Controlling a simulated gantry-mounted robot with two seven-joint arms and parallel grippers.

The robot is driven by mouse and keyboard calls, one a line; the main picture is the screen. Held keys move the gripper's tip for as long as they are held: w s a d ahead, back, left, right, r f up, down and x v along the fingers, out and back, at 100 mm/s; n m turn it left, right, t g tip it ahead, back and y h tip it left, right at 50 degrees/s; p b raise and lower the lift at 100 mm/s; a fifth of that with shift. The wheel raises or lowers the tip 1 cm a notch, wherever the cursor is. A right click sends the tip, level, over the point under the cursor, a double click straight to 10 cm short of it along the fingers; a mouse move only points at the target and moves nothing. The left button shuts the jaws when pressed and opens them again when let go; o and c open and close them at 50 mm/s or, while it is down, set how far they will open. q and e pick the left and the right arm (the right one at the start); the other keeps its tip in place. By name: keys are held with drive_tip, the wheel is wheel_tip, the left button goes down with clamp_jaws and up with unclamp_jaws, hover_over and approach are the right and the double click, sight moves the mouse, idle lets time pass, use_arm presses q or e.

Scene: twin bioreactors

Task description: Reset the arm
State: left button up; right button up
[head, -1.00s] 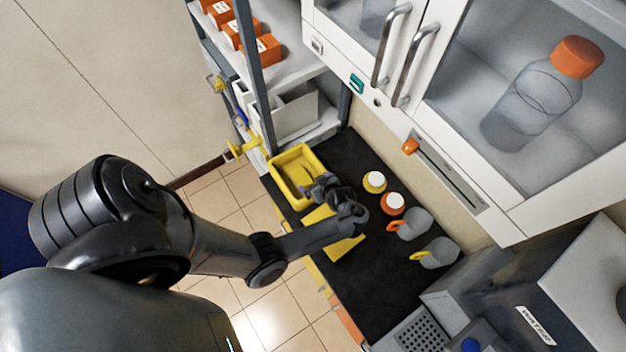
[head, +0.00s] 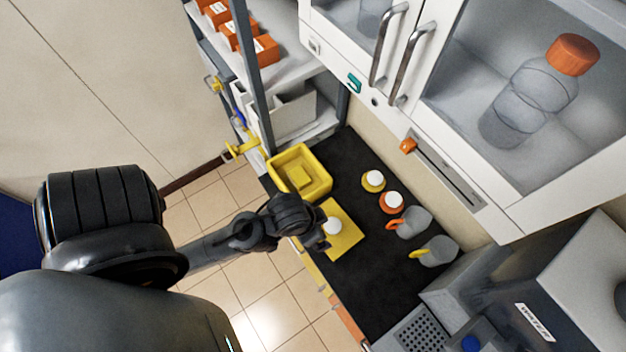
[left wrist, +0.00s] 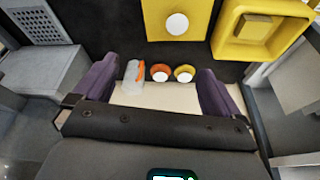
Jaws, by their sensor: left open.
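My left arm comes in from the left in the head view. Its gripper (head: 318,240) is over the front edge of the black counter, beside a yellow mat (head: 345,236) with a white round-topped item (head: 332,226) on it. In the left wrist view the gripper's two purple fingers (left wrist: 153,92) are wide apart with nothing held between them. The yellow mat (left wrist: 160,30) and its white item (left wrist: 177,23) show beyond the fingers there. My right gripper is in neither view.
A yellow bin (head: 316,190) holding a yellow block stands behind the mat. Yellow (head: 374,181) and orange (head: 392,202) white-topped containers and two grey jugs (head: 416,222) (head: 440,252) line the wall side. Cabinets (head: 520,110) overhang at right. A grey machine (head: 540,300) stands at lower right.

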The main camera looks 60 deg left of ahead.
use_arm(q)
drive_tip(key=shift+s+d+r+m, duration=0.25)
drive_tip(key=shift+s+r+m, duration=0.15)
drive_tip(key=shift+s+r, duration=0.15)
drive_tip(key=shift+r+p, duration=0.8)
drive_tip(key=shift+p, duration=0.05)
